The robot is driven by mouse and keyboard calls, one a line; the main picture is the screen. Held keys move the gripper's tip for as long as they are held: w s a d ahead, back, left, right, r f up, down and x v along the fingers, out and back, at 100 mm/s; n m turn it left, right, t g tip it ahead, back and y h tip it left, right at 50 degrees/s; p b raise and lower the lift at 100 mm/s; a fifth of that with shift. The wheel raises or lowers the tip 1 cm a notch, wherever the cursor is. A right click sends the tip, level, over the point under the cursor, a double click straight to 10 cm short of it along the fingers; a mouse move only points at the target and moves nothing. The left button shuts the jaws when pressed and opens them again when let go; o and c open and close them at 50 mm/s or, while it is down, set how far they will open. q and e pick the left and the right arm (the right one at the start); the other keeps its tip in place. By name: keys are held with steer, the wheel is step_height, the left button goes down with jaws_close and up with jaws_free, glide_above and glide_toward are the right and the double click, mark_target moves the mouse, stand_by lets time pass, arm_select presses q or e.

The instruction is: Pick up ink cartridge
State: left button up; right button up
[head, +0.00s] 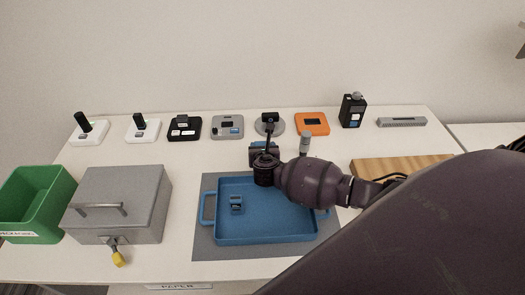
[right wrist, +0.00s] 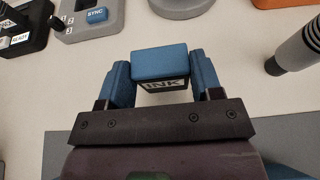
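The ink cartridge is a blue block (right wrist: 160,62) with a white INK label on its near face. In the right wrist view it sits between the two blue fingers of my right gripper (right wrist: 162,80), which meet its left and right sides with no clear gap. In the head view my right gripper (head: 265,152) is at the back edge of the blue tray, and the wrist hides most of the cartridge. I cannot tell whether the cartridge rests on the table or is lifted. My left gripper is not in view.
The blue tray (head: 222,238) holds a small blue item (head: 237,204). Left are a grey metal box (head: 140,190) with a yellow padlock (head: 117,259) and a green bin (head: 50,215). Several small devices line the back, including an orange one (head: 312,123). A wooden board (head: 395,165) lies right.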

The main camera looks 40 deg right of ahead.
steer(key=shift+c, duration=1)
